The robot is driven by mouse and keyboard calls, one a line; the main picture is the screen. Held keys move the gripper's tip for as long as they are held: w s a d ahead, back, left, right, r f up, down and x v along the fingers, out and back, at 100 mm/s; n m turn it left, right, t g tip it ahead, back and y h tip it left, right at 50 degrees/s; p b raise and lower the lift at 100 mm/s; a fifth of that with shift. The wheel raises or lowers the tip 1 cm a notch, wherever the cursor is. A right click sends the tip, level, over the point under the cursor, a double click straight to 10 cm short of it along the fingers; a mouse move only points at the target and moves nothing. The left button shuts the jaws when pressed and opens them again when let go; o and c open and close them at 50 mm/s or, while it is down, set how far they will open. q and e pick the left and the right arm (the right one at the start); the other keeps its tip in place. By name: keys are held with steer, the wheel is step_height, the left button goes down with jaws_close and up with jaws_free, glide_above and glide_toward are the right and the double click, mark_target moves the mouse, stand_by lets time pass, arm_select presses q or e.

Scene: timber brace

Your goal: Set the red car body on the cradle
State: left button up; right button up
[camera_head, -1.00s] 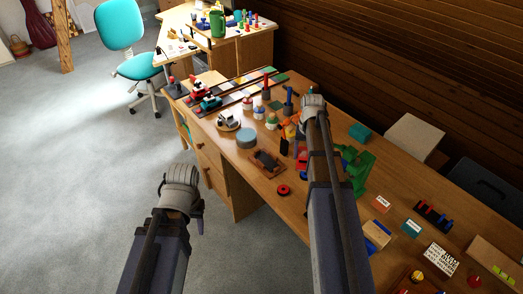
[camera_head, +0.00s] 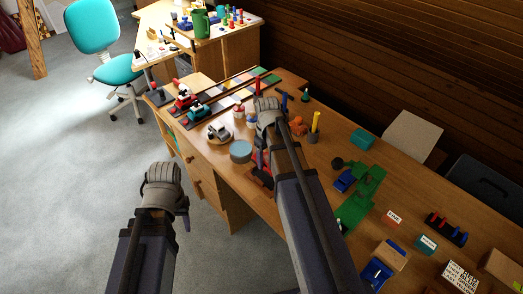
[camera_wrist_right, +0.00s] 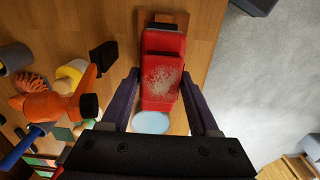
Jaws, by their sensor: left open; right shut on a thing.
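The red car body (camera_wrist_right: 163,70), with a pale worn patch on top, sits between the two fingers of my right gripper (camera_wrist_right: 160,92) in the wrist view. The gripper is shut on it. In the head view my right gripper (camera_head: 261,152) points down near the table's front edge. I cannot tell whether the body touches the cradle. My left gripper (camera_head: 186,216) is open and empty over the floor, left of the table.
A round blue-grey tin (camera_head: 240,151) stands close left of my right gripper. An orange figure (camera_wrist_right: 45,106) lies beside it in the wrist view. The table's front edge is close.

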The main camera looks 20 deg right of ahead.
steer(key=shift+f, duration=0.1)
step_height(320, 180, down, 6)
steer(key=b, duration=0.7)
steer(key=shift+f, duration=0.25)
stand_by(0.3)
steer(key=o, duration=1.5)
steer(key=shift+r, duration=0.15)
step_height(320, 180, up, 7)
steer(key=p, duration=0.7)
